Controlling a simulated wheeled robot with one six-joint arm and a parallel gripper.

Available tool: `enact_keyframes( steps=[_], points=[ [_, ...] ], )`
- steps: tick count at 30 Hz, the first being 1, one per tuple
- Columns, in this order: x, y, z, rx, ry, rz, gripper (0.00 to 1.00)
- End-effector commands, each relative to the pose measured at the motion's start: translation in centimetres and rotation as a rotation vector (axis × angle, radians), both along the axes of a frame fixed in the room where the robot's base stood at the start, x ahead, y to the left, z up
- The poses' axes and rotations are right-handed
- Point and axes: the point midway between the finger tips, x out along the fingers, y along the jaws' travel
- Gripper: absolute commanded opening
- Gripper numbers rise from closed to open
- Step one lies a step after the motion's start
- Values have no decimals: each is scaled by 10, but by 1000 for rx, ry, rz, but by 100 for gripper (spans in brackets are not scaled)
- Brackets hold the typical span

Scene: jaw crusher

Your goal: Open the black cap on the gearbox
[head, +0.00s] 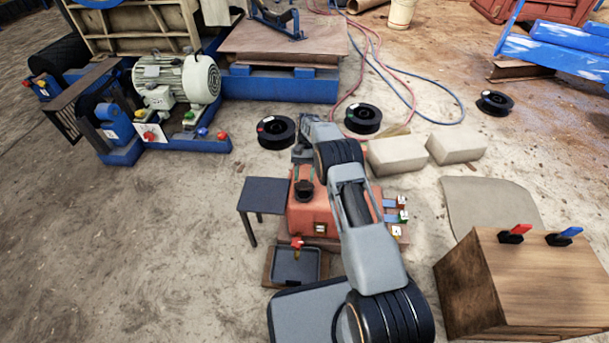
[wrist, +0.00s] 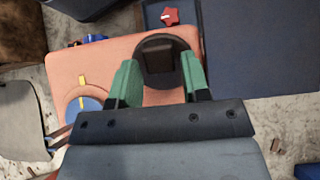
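The gearbox (head: 313,217) is an orange-red box on the floor near the middle of the head view; its top fills much of the wrist view (wrist: 75,68). The black cap (head: 303,190) sits on its top. In the wrist view the cap (wrist: 158,42) is a round disc with a raised block across its middle. My gripper (wrist: 158,68) has green fingers, spread apart. They point at the cap from either side of its raised block, with visible gaps to the block. Whether the fingers touch the disc's rim, I cannot tell. My arm hides part of the gearbox in the head view.
A small dark table (head: 265,194) stands left of the gearbox. A tray (head: 281,276) lies in front, below a red knob (head: 297,242). Small coloured valves (head: 396,217) stick out at right. A wooden box (head: 518,285) with red and blue handles stands front right.

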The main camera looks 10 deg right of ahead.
Motion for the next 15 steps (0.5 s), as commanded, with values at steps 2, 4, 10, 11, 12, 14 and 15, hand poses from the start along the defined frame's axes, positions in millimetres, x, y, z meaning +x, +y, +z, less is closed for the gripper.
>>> enact_keyframes(
  steps=[2, 4, 10, 11, 12, 14, 15],
  points=[
    [0, 0, 0, 0, 0, 0, 50],
    [0, 0, 0, 0, 0, 0, 57],
    [0, 0, 0, 0, 0, 0, 57],
    [0, 0, 1, 0, 0, 0, 57],
    [0, 0, 2, 0, 0, 0, 57],
    [0, 0, 6, 0, -1, 0, 57],
    [0, 0, 10, 0, -1, 0, 57]
  ],
)
